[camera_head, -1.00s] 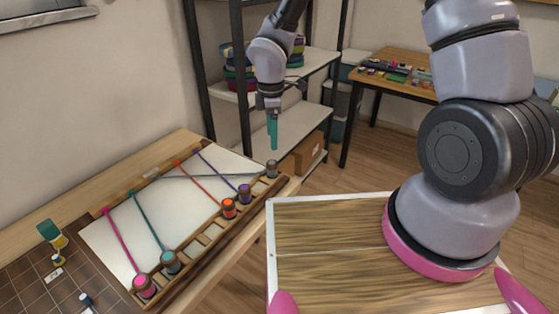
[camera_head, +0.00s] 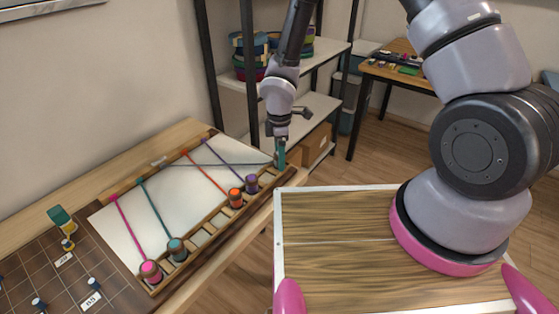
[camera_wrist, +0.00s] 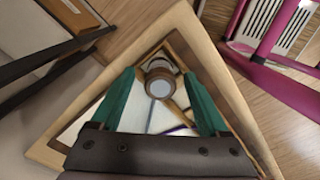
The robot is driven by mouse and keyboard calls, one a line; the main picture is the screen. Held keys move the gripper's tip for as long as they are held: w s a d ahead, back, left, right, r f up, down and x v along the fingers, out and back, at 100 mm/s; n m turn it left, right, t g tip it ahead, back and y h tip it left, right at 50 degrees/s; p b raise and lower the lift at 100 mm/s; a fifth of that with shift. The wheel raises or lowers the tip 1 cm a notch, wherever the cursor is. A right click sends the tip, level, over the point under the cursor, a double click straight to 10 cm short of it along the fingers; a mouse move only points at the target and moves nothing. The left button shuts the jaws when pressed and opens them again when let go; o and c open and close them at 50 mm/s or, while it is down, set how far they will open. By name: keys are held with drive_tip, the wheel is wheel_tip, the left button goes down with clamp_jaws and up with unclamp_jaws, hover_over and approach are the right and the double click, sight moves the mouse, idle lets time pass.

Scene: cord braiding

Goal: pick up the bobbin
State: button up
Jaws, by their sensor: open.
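A grey bobbin (camera_wrist: 160,84) with a pale round top shows in the wrist view between the two teal fingers of my gripper (camera_wrist: 158,74). The fingers are apart, one on each side of it, and I cannot tell whether they touch it. In the head view my gripper (camera_head: 279,160) points down at the far right end of the wooden bobbin rack (camera_head: 212,229) and largely hides the grey bobbin. A grey cord (camera_head: 218,164) runs left from there across the white board (camera_head: 150,212).
Along the rack stand a pink bobbin (camera_head: 150,271), a teal bobbin (camera_head: 177,249), an orange bobbin (camera_head: 236,198) and a purple bobbin (camera_head: 252,184), each with a cord. The purple one is closest to my gripper. A metal shelf (camera_head: 310,110) stands behind.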

drive_tip(key=shift+c, duration=0.3)
clamp_jaws()
drive_tip(key=shift+r, duration=5.05)
